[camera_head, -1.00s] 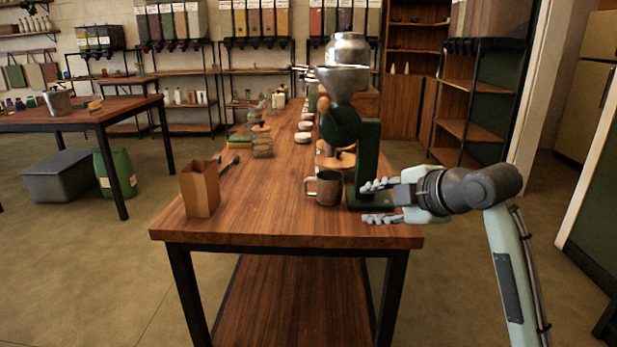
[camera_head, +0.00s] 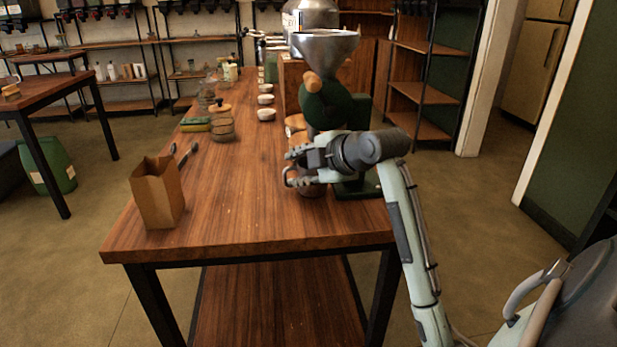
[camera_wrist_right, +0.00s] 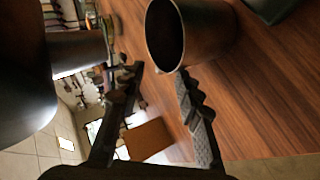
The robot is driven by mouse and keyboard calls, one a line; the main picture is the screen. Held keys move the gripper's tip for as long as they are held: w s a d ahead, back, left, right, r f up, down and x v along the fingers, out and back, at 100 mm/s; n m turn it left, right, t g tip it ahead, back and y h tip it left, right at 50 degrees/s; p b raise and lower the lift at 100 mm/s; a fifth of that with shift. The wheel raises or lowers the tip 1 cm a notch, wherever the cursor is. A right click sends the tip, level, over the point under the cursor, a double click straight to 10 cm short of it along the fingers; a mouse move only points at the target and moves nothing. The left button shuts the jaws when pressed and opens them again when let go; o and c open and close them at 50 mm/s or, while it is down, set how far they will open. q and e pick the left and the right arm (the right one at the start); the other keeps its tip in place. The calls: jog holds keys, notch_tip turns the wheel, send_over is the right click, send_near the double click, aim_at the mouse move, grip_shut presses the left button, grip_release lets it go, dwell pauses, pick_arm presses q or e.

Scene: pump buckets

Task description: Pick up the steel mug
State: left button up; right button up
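The steel mug (camera_head: 312,190) stands on the near part of the wooden table (camera_head: 235,215), in front of the green grinder (camera_head: 335,107). My right gripper covers much of it in the head view. My right gripper (camera_head: 291,169) is at the mug with its fingers pointing left. In the right wrist view the mug (camera_wrist_right: 205,32) is upper centre, its dark opening visible, just beyond the fingertips of the right gripper (camera_wrist_right: 159,72). The fingers are spread with a gap between them, and nothing is gripped. Whether a finger touches the mug is unclear. My left gripper is not in view.
A brown paper bag (camera_head: 158,193) stands at the table's left front, with dark utensils behind it. Glass jars (camera_head: 222,125) and several small bowls (camera_head: 266,114) line the table farther back. The grinder's base is close to the mug's right. The front middle of the table is clear.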

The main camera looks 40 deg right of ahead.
jog(key=shift+x, duration=0.75)
jog(key=shift+c, duration=0.4)
grip_shut()
